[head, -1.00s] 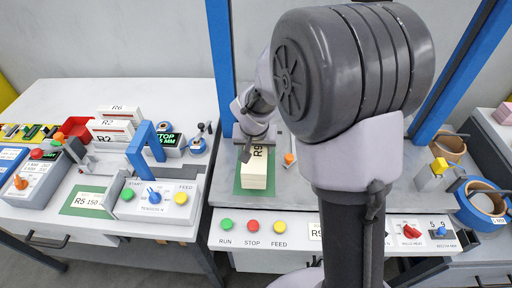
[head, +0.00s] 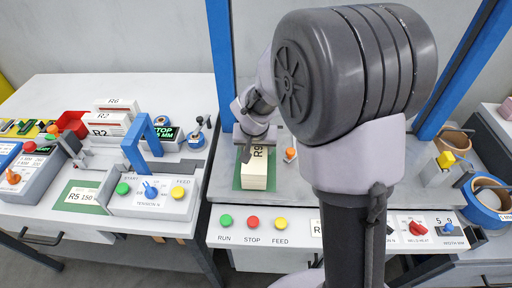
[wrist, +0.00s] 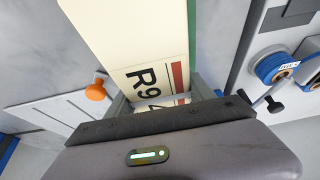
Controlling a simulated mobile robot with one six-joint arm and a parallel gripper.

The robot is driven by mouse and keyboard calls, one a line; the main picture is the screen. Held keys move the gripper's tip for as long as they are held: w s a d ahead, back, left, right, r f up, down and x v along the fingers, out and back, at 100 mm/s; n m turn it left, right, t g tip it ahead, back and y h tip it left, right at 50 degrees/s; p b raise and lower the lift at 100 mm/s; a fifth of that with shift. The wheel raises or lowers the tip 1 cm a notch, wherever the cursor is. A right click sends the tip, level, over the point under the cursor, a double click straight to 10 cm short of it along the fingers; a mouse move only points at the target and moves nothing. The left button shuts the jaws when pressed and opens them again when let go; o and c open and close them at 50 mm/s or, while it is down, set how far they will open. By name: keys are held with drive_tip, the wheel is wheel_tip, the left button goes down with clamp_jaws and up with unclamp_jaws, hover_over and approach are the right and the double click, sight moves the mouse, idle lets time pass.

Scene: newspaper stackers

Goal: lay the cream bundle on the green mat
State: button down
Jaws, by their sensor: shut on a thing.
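The cream bundle (head: 256,174), marked R9 with a red stripe, is over the green mat (head: 237,181) on the middle bench. Green shows along its sides in the head view. In the wrist view the bundle (wrist: 125,38) runs up between my fingers, with a green mat strip (wrist: 191,35) along its right edge. My gripper (head: 256,145) is shut on the bundle's far end; its fingers also show in the wrist view (wrist: 160,97). I cannot tell whether the bundle's underside touches the mat.
An orange knob (head: 290,154) stands close right of the bundle. Blue posts (head: 221,60) rise behind. A panel with RUN, STOP and FEED buttons (head: 252,222) lies in front. The left bench holds a blue arch (head: 141,148), a control box (head: 152,200) and R2 bundles (head: 105,130).

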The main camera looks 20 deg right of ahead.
drive_tip(key=shift+f+b, duration=0.3)
drive_tip(key=shift+b, duration=0.05)
drive_tip(key=shift+c, duration=1.4)
unclamp_jaws()
